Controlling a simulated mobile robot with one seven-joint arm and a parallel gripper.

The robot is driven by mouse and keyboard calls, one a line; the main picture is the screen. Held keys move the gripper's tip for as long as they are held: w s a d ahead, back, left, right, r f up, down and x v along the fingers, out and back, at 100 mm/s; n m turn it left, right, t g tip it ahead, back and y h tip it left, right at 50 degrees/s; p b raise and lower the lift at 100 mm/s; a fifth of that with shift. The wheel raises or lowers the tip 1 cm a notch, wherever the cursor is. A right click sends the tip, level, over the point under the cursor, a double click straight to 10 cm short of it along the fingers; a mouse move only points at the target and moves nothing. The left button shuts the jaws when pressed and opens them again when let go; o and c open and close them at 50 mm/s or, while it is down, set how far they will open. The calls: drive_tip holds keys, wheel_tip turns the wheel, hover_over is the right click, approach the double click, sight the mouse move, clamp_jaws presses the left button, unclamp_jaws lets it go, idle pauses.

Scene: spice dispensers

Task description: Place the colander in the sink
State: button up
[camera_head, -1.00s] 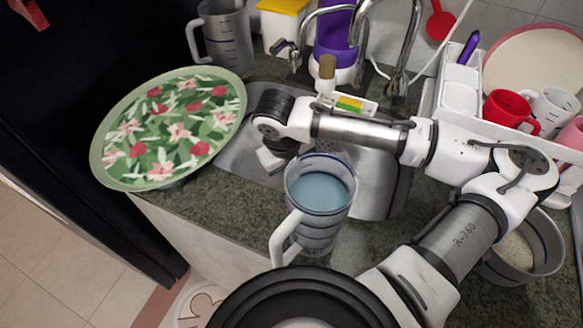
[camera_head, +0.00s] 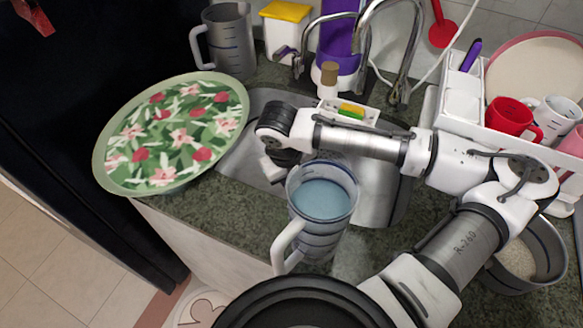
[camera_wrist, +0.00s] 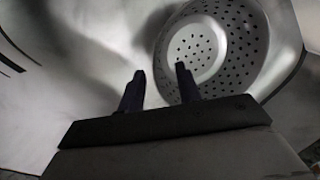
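The colander (camera_wrist: 240,48) is a grey metal bowl with many round holes. In the wrist view it lies in the steel sink (camera_wrist: 70,70), beyond my fingers. My gripper (camera_wrist: 160,72) has its two dark fingers apart, with nothing between them; the colander is apart from them. In the head view the sink (camera_head: 385,185) lies under my arm, and my gripper (camera_head: 276,168) points down into its left part.
A measuring jug (camera_head: 318,240) of bluish liquid stands at the sink's front edge. A floral plate (camera_head: 170,135) overlaps the left counter. Taps (camera_head: 405,50) rise behind the sink. A pot (camera_head: 525,255) and a rack with mugs (camera_head: 510,115) are at right.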

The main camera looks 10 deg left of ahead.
drive_tip(key=v, duration=1.2)
drive_tip(key=shift+b, duration=0.35)
drive_tip(key=shift+a, duration=0.1)
